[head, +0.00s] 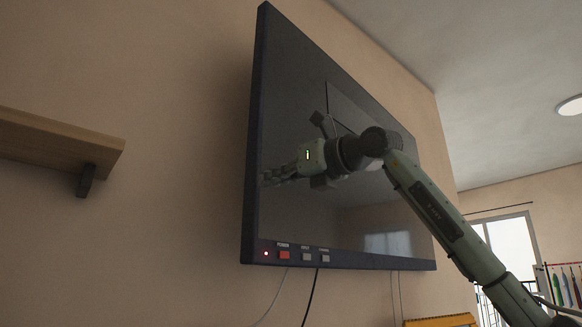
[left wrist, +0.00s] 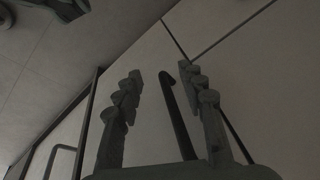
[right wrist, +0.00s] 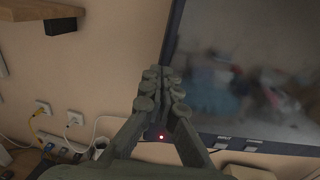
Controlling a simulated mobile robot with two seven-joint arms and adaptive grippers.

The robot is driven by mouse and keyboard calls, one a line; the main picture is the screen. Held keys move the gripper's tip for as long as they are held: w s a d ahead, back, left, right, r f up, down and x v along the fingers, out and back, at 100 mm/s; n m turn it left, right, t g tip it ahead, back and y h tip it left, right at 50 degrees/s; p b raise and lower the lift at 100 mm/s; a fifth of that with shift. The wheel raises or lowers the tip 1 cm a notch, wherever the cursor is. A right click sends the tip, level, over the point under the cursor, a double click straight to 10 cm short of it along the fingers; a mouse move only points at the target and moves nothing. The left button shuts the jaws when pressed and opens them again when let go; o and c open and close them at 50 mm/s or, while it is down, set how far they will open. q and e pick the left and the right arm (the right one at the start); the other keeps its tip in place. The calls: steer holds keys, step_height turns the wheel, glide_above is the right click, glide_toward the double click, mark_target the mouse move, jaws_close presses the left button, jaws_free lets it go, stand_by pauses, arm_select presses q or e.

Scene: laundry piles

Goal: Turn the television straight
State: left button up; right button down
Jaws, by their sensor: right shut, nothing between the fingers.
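The television (head: 310,85) is a large flat dark screen on the wall, seen at a slant from below. Its left edge stands out from the wall, and its lower frame carries a red light and several small buttons. My right gripper (head: 268,181) is in front of the screen by its left edge, fingers pointing left. In the right wrist view its fingers (right wrist: 163,76) are together and empty, overlapping the television's left frame. I cannot tell whether they touch it. My left gripper (left wrist: 161,74) shows only in the left wrist view, with its fingers apart.
A wooden shelf (head: 55,142) with a dark bracket is on the wall at the left. Cables hang below the television. In the right wrist view, sockets (right wrist: 74,119) with plugged cables are low on the wall. In the left wrist view a dark bar (left wrist: 176,120) shows between the fingers.

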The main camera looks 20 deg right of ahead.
arm_select(q)
steer(key=shift+f, duration=0.5)
arm_select(e)
steer(key=shift+x, duration=0.8)
steer(key=shift+w, duration=0.1)
arm_select(q)
step_height(320, 180, down, 6)
steer(key=s+p, duration=0.2)
steer(key=shift+s+a+g, duration=0.3)
steer(key=shift+s, duration=0.05)
arm_select(e)
steer(key=w+a+m+t+h, duration=0.1)
steer(key=w+a+h, duration=0.1)
steer(key=w+a, duration=0.2)
steer(key=w, duration=0.2)
steer(key=shift+w+a+m, duration=0.3)
steer(key=shift+w, duration=0.05)
steer(key=shift+d, duration=0.1)
